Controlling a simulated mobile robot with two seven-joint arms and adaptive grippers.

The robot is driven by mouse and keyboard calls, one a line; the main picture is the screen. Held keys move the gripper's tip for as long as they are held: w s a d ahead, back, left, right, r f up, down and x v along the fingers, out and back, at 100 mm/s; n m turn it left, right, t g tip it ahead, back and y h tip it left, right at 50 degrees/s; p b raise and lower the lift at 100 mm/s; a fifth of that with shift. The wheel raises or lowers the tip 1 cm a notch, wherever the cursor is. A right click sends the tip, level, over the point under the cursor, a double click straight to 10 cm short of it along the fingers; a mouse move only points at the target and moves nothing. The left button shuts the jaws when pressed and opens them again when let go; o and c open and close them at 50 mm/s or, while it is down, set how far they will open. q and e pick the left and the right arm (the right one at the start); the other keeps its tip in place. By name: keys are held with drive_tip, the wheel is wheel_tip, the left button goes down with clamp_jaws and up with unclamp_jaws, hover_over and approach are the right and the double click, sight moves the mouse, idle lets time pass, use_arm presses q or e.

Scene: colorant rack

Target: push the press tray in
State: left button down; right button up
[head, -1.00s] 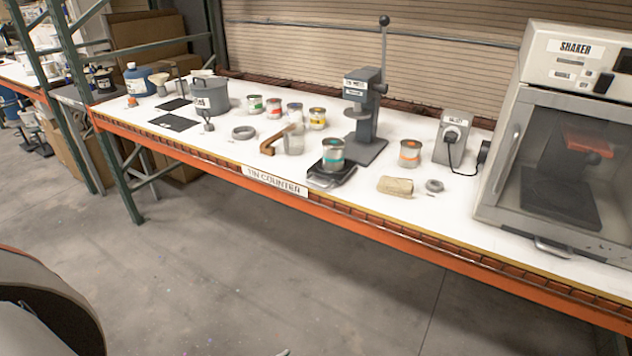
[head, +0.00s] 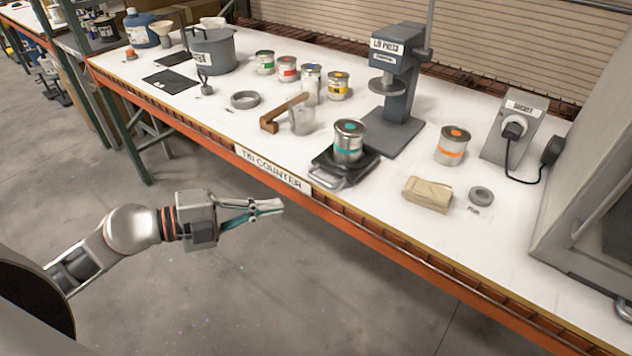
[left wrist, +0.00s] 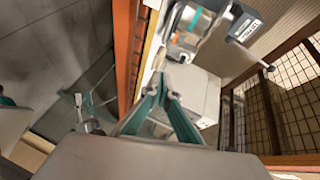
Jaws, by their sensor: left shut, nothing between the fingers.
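The press tray (head: 362,163) is a black slab with a metal handle at its front. It lies near the front edge of the counter, out in front of the grey lid press (head: 397,75). A tin with a teal band (head: 349,142) stands upright on the tray. My left gripper (head: 281,205) is shut and empty, in front of the counter edge, left of the tray handle (head: 328,180) and apart from it. In the left wrist view, my shut fingers (left wrist: 163,82) point toward the counter, with the tin (left wrist: 188,22) beyond them.
The white counter has an orange front rail (head: 370,225). The space before the counter is free.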

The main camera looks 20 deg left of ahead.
use_arm(q)
drive_tip(key=shift+w+a+f+p+x, duration=0.15)
drive_tip(key=shift+w+a+x, duration=0.15)
drive_tip(key=shift+x, duration=1.8)
drive_tip(key=shift+w+a+f+p+x, duration=0.1)
drive_tip(key=shift+w+a+x, duration=0.2)
drive_tip(key=shift+x, duration=1.8)
drive_tip(key=shift+w+a+f+p+x, duration=0.15)
drive_tip(key=shift+w+a+x, duration=0.15)
drive_tip(key=shift+x, duration=1.8)
